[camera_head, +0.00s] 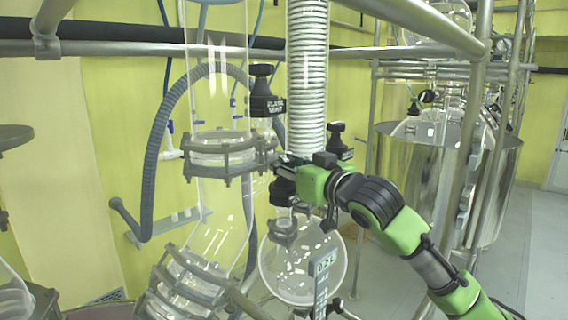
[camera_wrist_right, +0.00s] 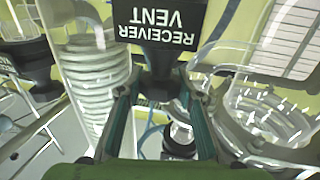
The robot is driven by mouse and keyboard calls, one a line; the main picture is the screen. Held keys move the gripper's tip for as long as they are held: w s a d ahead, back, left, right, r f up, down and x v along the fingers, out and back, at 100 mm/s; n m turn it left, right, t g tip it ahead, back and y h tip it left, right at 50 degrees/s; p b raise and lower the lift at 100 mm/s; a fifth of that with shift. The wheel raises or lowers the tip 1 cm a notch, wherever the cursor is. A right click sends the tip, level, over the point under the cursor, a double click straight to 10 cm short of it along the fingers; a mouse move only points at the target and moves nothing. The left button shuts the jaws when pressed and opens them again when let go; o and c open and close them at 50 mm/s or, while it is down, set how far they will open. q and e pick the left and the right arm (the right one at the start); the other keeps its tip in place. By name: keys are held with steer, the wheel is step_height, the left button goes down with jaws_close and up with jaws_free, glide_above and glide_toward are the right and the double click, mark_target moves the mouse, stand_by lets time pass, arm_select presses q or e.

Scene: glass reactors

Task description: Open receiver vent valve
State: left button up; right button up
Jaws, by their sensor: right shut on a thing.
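The receiver vent valve shows in the right wrist view as a black handle (camera_wrist_right: 160,62) under a black label plate (camera_wrist_right: 160,20) that reads RECEIVER VENT upside down. My right gripper (camera_wrist_right: 160,108) has one finger on each side of the handle and is shut on it. In the head view my right gripper (camera_head: 284,168) reaches in from the right at a black valve part (camera_head: 283,191) above the round glass flask (camera_head: 303,262). The fingers partly hide this part, so how far the valve is turned cannot be told. My left gripper is not in view.
Another black labelled valve (camera_head: 264,92) stands above, beside the ribbed glass column (camera_head: 307,75). A black knob (camera_head: 336,138) is close behind my right gripper. A clamped glass vessel (camera_head: 218,158) is to the left. Metal frame pipes (camera_head: 420,22) cross above my arm.

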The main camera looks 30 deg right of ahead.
steer(key=shift+f+n+g+y, duration=0.1)
steer(key=shift+n+g+y, duration=0.35)
steer(key=shift+n+y, duration=0.8)
steer(key=shift+f+n+g+y, duration=0.1)
steer(key=shift+n+g+y, duration=0.5)
steer(key=shift+y, duration=1.15)
steer(key=shift+w+n+y, duration=0.1)
steer(key=shift+n+y, duration=0.15)
steer(key=shift+y, duration=0.05)
steer(key=shift+n+g+y+b, duration=0.4)
steer(key=shift+n+y, duration=0.1)
steer(key=shift+y, duration=0.1)
steer(key=shift+n+g+y+b, duration=0.25)
steer(key=shift+n+y+b, duration=0.05)
steer(key=shift+y+b, duration=0.1)
steer(key=shift+n+g+y, duration=0.3)
steer(key=shift+y, duration=0.1)
steer(key=o, duration=0.9)
steer(key=shift+r, duration=0.1)
